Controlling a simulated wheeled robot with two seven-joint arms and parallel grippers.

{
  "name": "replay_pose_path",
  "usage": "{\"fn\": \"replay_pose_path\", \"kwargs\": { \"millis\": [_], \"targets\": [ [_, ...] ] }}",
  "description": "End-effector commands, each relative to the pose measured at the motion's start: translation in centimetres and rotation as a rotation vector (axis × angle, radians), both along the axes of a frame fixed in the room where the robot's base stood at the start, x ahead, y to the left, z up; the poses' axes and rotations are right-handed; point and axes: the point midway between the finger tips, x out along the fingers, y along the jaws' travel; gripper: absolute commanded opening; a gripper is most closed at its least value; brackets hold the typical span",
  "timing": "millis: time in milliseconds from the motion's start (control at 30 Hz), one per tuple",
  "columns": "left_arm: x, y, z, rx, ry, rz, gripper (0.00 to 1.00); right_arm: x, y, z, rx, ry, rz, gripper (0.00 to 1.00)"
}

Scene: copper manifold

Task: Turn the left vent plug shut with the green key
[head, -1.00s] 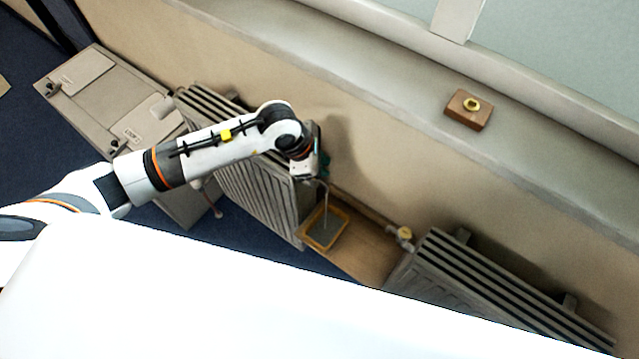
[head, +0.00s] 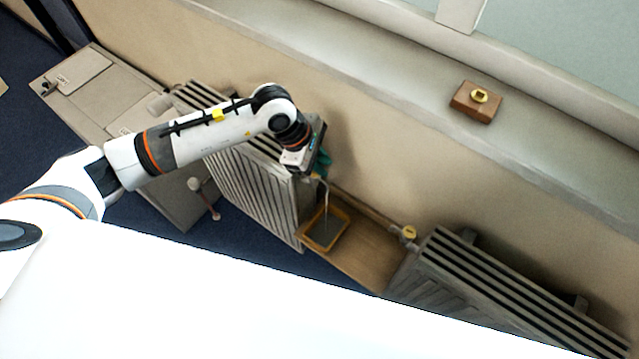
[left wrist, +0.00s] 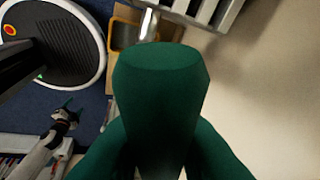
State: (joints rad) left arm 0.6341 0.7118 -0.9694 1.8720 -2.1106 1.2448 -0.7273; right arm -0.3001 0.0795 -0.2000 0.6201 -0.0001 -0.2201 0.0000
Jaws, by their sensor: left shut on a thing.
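The green key (head: 323,163) is in my left gripper (head: 318,168), at the upper right end of the left radiator (head: 255,190). The key fills the middle of the left wrist view (left wrist: 160,105). My left gripper is shut on it. The left vent plug is hidden behind the gripper and key, so I cannot tell whether the key touches it. A thin pale stream (head: 327,195) falls from there toward a yellow-rimmed tray (head: 343,238). What looks like my right gripper (left wrist: 68,112) is small at the left of the left wrist view; its fingers are unclear.
A right radiator (head: 500,290) stands against the wall, with a brass valve (head: 409,232) at its left end. A wooden block (head: 464,102) with a brass fitting (head: 480,96) lies on the sill. A grey cabinet (head: 110,110) stands behind my left arm.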

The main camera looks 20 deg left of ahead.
Motion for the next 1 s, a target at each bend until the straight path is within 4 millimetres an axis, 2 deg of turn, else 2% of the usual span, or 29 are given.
{"fn": "replay_pose_path", "kwargs": {
  "millis": [33,500,700,1000],
  "targets": [
    [-0.3,0.2,-0.9,0.009,0.011,-0.021,0.00,0.0,0.0,-0.6,0.000,0.000,0.000,0.69],
    [-0.5,0.2,-0.7,0.009,0.013,-0.069,0.00,0.0,0.0,-0.9,0.000,0.000,0.000,0.69],
    [-0.5,0.2,-1.0,0.010,0.012,-0.142,0.00,0.0,0.0,-2.1,0.000,0.000,0.000,0.69],
    [-0.5,0.2,-0.1,0.008,0.012,-0.141,0.00,0.0,0.0,-1.4,0.000,0.000,0.000,0.69]
  ]
}}
